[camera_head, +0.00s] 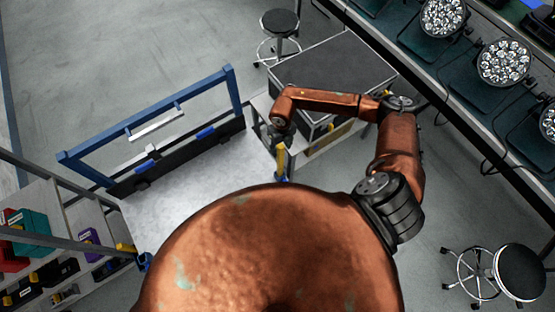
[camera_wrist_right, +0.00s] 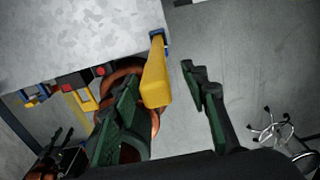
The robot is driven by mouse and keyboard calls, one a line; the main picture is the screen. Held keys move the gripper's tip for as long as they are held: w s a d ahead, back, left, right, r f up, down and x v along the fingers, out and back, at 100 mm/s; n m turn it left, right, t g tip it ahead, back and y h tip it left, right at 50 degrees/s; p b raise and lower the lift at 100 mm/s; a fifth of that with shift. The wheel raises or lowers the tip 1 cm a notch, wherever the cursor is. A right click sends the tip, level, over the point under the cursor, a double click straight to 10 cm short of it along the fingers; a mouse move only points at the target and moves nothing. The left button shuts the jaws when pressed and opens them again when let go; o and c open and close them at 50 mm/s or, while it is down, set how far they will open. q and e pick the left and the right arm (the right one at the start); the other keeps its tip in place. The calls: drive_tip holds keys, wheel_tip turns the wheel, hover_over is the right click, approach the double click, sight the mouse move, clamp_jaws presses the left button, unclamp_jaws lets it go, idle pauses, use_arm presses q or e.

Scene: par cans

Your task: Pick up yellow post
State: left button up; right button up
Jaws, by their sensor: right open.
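The yellow post (camera_head: 281,162) stands at a corner of the grey-white cart top (camera_head: 215,181), with a blue piece at its base. It also shows in the right wrist view (camera_wrist_right: 156,80), between the two dark green fingers. My right gripper (camera_wrist_right: 159,74) is open, with the post nearer its left finger and a clear gap to its right finger. Whether the left finger touches the post I cannot tell. In the head view my right gripper (camera_head: 279,137) is small and dark at the post's upper end.
A blue frame (camera_head: 160,118) rises along the cart's far side. A dark-topped cabinet (camera_head: 330,68) stands close behind my right arm. Shelves with boxes (camera_head: 35,222) are at left, stage lights (camera_head: 503,62) on a bench at right. Stools (camera_head: 520,270) stand on the floor.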

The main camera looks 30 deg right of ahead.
sight(280, 164)
wheel_tip(280, 164, down, 2)
drive_tip(key=shift+s+f+p, duration=0.1)
drive_tip(key=shift+f+p, duration=0.05)
drive_tip(key=shift+p, duration=0.2)
drive_tip(key=shift+a+f, duration=0.1)
drive_tip(key=shift+f, duration=0.25)
wheel_tip(280, 164, down, 4)
drive_tip(key=shift+a+r+p, duration=0.15)
drive_tip(key=shift+r+p, duration=0.05)
drive_tip(key=shift+p, duration=0.7)
drive_tip(key=shift+f, duration=0.55)
drive_tip(key=shift+c, duration=1.4)
use_arm(q)
drive_tip(key=shift+w+r, duration=0.15)
drive_tip(key=shift+r, duration=0.55)
drive_tip(key=shift+w+r, duration=0.15)
drive_tip(key=shift+r, duration=0.5)
use_arm(e)
clamp_jaws()
